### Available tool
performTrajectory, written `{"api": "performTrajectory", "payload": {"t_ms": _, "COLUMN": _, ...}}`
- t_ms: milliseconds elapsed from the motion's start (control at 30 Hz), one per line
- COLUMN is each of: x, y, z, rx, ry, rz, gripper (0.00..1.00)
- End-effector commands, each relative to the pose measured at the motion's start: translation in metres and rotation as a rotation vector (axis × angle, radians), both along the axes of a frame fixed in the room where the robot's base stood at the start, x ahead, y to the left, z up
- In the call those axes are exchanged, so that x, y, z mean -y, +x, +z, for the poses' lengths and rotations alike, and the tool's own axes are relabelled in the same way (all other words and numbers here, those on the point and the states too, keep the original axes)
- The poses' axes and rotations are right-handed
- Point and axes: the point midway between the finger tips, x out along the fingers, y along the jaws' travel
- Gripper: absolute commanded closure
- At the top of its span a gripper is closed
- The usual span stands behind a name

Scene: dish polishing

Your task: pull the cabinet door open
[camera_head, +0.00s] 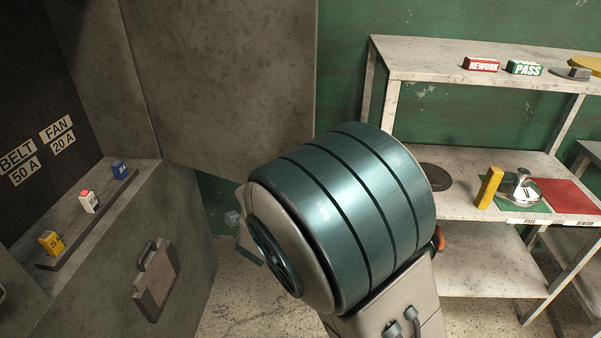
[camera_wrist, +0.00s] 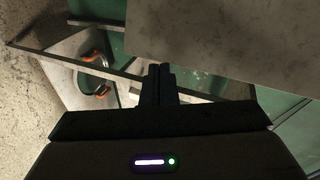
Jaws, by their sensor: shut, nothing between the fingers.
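The cabinet (camera_head: 75,230) fills the left of the head view, with its dark inside exposed. The grey cabinet door (camera_head: 235,75) stands swung out wide, its panel reaching to the upper middle. A grey panel that looks like the door (camera_wrist: 230,40) fills the upper right of the wrist view. My gripper (camera_wrist: 158,70) shows there with its fingers together and nothing between them; the fingertips are near the panel's lower left edge. I cannot tell whether they touch it. In the head view my arm hides most of the gripper. No door handle can be clearly made out.
A plate with a handle (camera_head: 155,280) is on the lower cabinet face. A metal shelf unit (camera_head: 480,205) with blocks and mats stands right. Floor shows between them.

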Motion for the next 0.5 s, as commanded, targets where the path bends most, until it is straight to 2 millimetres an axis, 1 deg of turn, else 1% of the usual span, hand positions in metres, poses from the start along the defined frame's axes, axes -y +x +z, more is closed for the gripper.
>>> {"api": "performTrajectory", "payload": {"t_ms": 33, "x": -0.010, "y": -0.005, "z": -0.002, "rx": 0.060, "ry": 0.002, "rz": -0.047, "gripper": 1.00}}
{"api": "performTrajectory", "payload": {"t_ms": 100, "x": -0.015, "y": -0.011, "z": 0.001, "rx": 0.150, "ry": 0.017, "rz": -0.118, "gripper": 1.00}}
{"api": "performTrajectory", "payload": {"t_ms": 200, "x": -0.020, "y": -0.021, "z": 0.006, "rx": 0.261, "ry": 0.034, "rz": -0.190, "gripper": 1.00}}
{"api": "performTrajectory", "payload": {"t_ms": 333, "x": -0.025, "y": -0.032, "z": 0.013, "rx": 0.354, "ry": 0.047, "rz": -0.241, "gripper": 1.00}}
{"api": "performTrajectory", "payload": {"t_ms": 433, "x": -0.024, "y": -0.033, "z": 0.016, "rx": 0.385, "ry": 0.052, "rz": -0.258, "gripper": 1.00}}
{"api": "performTrajectory", "payload": {"t_ms": 500, "x": -0.022, "y": -0.028, "z": 0.017, "rx": 0.391, "ry": 0.051, "rz": -0.262, "gripper": 1.00}}
